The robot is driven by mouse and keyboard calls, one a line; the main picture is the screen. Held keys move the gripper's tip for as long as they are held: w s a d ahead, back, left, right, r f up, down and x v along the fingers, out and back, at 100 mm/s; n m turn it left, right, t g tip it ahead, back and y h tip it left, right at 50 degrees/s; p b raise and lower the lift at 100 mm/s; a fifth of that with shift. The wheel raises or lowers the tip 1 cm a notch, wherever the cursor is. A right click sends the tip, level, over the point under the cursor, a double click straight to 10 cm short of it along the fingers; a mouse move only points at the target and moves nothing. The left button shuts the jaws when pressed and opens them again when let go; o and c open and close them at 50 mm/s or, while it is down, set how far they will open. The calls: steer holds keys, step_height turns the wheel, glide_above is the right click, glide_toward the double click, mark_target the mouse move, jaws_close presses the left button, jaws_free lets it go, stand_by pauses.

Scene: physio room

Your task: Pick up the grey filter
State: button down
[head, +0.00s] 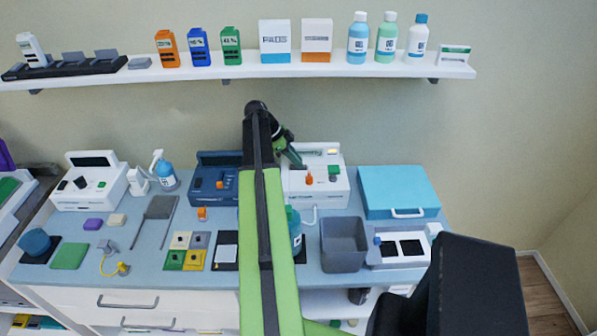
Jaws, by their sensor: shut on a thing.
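My gripper (294,158) reaches over the white device (336,199) at the back of the bench, beyond my green and black arm. Its green fingers point down at the device's top, left of a small orange piece (309,179) and a green piece (333,174). The fingers are shut on a small dark grey piece at their tips, which seems to be the grey filter (298,166). It is mostly hidden by the fingers, and I cannot tell whether it still touches the device.
A blue device (214,184) stands left of the white one, and a light blue case (398,187) to the right. A grey bin (344,245) and a bottle (295,226) stand in front. A loaded wall shelf (280,71) hangs above my gripper.

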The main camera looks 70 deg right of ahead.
steer(key=shift+r, duration=0.1)
step_height(320, 180, up, 8)
steer(key=p, duration=0.8)
steer(key=shift+a, duration=0.15)
steer(key=w+a, duration=0.3)
steer(key=a, duration=0.5)
steer(key=w+a+f+b, duration=0.1)
steer(key=w+a, duration=0.3)
steer(key=a, duration=0.4)
steer(key=shift+w+f, duration=0.15)
steer(key=shift+f, duration=0.1)
